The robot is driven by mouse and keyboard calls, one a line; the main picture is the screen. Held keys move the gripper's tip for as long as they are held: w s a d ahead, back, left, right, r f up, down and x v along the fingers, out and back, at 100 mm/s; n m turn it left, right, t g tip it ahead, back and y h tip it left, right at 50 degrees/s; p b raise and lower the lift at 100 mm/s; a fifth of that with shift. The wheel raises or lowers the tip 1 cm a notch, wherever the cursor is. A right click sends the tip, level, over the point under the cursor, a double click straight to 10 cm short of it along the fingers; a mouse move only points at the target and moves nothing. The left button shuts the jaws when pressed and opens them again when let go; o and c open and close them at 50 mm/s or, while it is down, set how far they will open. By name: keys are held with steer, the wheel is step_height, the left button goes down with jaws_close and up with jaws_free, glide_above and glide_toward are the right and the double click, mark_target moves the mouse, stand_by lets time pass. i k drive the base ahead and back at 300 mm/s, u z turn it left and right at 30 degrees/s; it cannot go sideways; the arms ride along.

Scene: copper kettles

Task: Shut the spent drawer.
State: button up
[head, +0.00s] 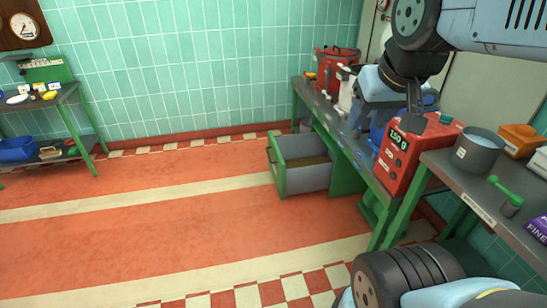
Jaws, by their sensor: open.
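The spent drawer (304,180), a grey box with a green front at its left end, stands pulled out to the left from under the green-legged bench. Its top is open and something brown shows inside. My gripper (424,118) hangs at the upper right, in front of the red machine with a 150 g display (398,160). It is open and looks empty, well to the right of and above the drawer, not touching it. My arm covers part of the bench top.
A grey pot (478,150) and a green scoop (506,192) are on the near right bench. A red pot (335,65) stands at the bench's far end. The orange floor (170,215) left of the drawer is clear. A shelf table (75,95) stands far left.

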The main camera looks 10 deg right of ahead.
mark_target(299, 163)
steer(key=z, duration=0.1)
steer(key=k, duration=0.85)
steer(key=u, duration=0.05)
steer(key=i, duration=2.35)
steer(key=z, duration=0.3)
